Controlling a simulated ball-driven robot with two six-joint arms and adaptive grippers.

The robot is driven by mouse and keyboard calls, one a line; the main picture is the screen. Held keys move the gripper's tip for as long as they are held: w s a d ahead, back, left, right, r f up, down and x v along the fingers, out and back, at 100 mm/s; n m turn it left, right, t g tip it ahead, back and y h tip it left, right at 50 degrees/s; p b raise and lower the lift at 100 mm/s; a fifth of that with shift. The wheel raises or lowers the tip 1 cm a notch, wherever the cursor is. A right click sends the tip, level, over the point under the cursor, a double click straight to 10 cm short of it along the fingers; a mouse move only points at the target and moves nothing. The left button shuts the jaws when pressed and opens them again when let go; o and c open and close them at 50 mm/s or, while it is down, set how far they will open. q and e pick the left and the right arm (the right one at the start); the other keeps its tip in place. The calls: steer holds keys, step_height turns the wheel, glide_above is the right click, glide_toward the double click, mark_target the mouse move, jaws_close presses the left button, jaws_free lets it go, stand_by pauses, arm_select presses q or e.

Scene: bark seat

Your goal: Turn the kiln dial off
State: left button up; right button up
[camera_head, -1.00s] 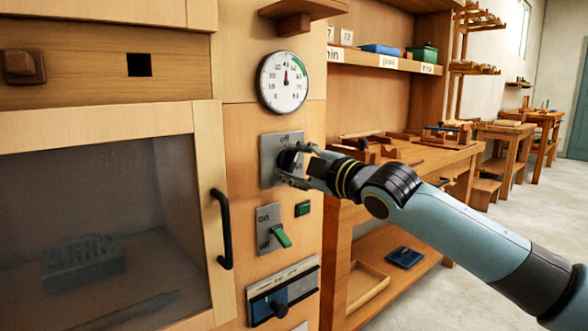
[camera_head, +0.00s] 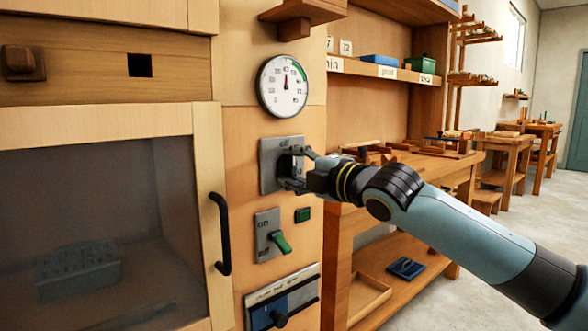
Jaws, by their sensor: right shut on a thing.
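The kiln dial is a dark knob (camera_head: 285,164) on a grey square plate (camera_head: 268,166) on the wooden panel right of the kiln door. The plate has "off" lettered at its top; the rest of its marks are hidden by my gripper. My right gripper (camera_head: 294,168) is at the plate, its fingers shut on the knob from above and below. The knob is mostly covered, so its pointing direction cannot be told. My left gripper does not show.
A round gauge (camera_head: 283,84) is above the plate. Below are an on/off switch with a green lever (camera_head: 281,241), a green button (camera_head: 303,215) and a slider panel (camera_head: 282,298). The door handle (camera_head: 221,233) juts out at left. A workbench (camera_head: 440,170) stands at right.

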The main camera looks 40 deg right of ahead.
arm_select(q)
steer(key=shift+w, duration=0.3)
arm_select(e)
steer(key=shift+f, duration=0.1)
steer(key=o, duration=1.2)
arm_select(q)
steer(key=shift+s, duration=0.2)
arm_select(e)
steer(key=s, duration=0.7)
steer(key=shift+s+d, duration=0.25)
steer(key=shift+d, duration=0.05)
